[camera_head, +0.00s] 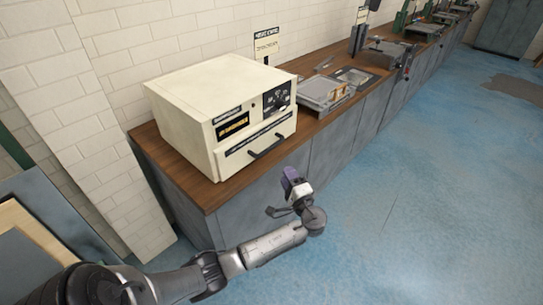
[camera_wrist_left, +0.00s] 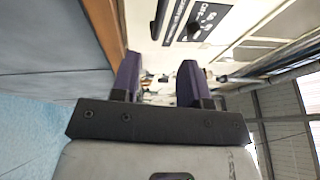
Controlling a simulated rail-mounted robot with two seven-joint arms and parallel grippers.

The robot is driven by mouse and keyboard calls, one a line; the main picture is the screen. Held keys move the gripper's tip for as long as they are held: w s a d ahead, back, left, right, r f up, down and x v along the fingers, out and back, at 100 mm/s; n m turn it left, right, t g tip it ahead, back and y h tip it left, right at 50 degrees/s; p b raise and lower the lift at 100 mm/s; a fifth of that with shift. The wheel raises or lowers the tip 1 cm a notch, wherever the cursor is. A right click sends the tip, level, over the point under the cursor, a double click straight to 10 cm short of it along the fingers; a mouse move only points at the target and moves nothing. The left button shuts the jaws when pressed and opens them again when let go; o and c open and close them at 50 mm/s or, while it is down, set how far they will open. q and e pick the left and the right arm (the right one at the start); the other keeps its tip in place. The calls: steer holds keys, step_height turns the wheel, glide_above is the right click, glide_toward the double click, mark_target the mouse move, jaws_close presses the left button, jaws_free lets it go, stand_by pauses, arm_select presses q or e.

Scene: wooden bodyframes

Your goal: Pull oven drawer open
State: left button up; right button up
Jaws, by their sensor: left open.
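The cream oven (camera_head: 190,95) stands on the wooden counter, with a control panel and labels on its front. Its drawer (camera_head: 232,163) is the lower front panel and looks closed; a dark bar handle (camera_head: 266,149) sits on it. My left gripper (camera_head: 291,180) is open and empty, in front of the counter, apart from the handle and lower right of it. In the left wrist view, the purple fingers (camera_wrist_left: 159,78) are spread. The oven front with its knob (camera_wrist_left: 195,29) and dark handle (camera_wrist_left: 158,19) shows beyond them near the top. My right gripper is not in view.
The wooden counter top (camera_head: 180,170) on grey cabinets (camera_head: 335,150) runs away to the upper right. Grey trays (camera_head: 325,92) and other equipment stand on it beyond the oven. The blue floor (camera_head: 430,190) is open at the right.

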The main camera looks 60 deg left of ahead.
mark_target(272, 146)
arm_select(q)
steer(key=b+x, duration=0.3)
steer(key=x, duration=1)
steer(key=shift+a+r, duration=0.15)
steer(key=shift+a, duration=0.25)
steer(key=shift+c, duration=0.3)
jaws_close()
